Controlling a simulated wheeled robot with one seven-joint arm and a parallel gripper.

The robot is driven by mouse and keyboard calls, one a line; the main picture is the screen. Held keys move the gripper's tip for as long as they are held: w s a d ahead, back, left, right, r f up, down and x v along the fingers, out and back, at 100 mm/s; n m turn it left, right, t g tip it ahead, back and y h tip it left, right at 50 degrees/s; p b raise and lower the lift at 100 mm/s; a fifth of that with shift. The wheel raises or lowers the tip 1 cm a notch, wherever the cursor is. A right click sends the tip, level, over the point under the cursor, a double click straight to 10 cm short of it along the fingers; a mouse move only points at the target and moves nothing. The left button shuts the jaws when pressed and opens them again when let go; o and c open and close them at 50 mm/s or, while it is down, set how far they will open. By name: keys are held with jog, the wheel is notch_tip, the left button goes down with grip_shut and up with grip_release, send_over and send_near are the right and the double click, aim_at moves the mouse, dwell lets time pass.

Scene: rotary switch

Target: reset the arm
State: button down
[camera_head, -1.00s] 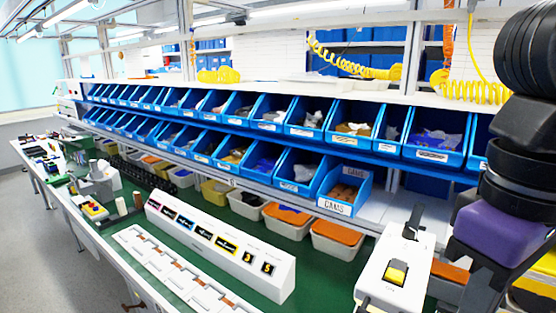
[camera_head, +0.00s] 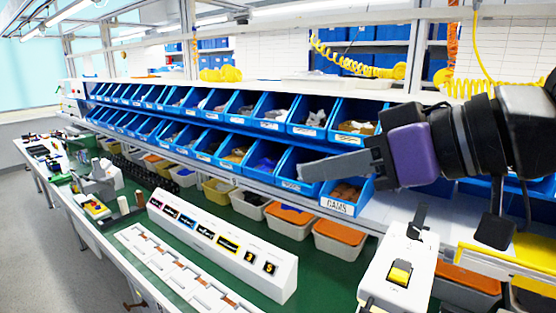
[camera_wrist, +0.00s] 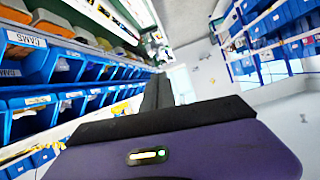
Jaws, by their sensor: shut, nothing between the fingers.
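My gripper (camera_head: 305,171) is in the right half of the head view. Its purple body is at the right, and its dark grey fingers point left in front of the blue bins. The fingers lie together with nothing between them. In the wrist view the gripper (camera_wrist: 158,80) shows as a dark shut pair of fingers beyond the purple housing. A white switch box (camera_head: 390,290) stands on the bench at lower right, with a yellow switch (camera_head: 399,273) and a black lever. My gripper is above and behind it in the picture, apart from it.
Two rows of blue bins (camera_head: 265,158) run along the rack behind the fingers. A long white panel (camera_head: 215,240) with labels and digits stands on the green bench. Grey boxes with orange contents (camera_head: 290,213) sit under the rack. Coiled yellow hoses (camera_head: 355,66) hang above.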

notch_tip(320, 180, up, 6)
jog(key=w+f+t+y, duration=0.1)
jog(key=w+t+y, duration=0.1)
jog(key=t+y, duration=0.25)
jog(key=d+m+t+b, duration=0.1)
jog(key=d+m+t, duration=0.3)
jog(key=d+t, duration=0.3)
jog(key=s+d+f+m+t+h, duration=0.1)
jog(key=d+f+m+h, duration=0.2)
jog(key=f+h, duration=0.2)
jog(key=s+d+f+m+t+h+b, duration=0.1)
jog(key=d+f+m+t+h, duration=0.1)
jog(key=d+f+m+h, duration=0.1)
jog(key=s+d+f+m+t+h+b, duration=0.1)
jog(key=s+d+f+m+t+h, duration=0.1)
jog(key=d+f+m+h, duration=0.2)
notch_tip(320, 180, down, 5)
jog(key=shift+s+r+m+h, duration=0.15)
jog(key=shift+m+h, duration=0.35)
jog(key=shift+h, duration=1.25)
jog(key=s+a+f+n+g+b, duration=0.1)
jog(key=s+f+n+g, duration=0.2)
jog(key=s+f, duration=1.2)
jog(key=s+a+f+n+g+b, duration=0.1)
jog(key=s+f+g, duration=0.5)
jog(key=s+f, duration=1)
notch_tip(320, 180, down, 2)
jog(key=shift+a+n+g+y+b, duration=0.4)
jog(key=shift+n+b, duration=0.15)
jog(key=shift+n, duration=0.55)
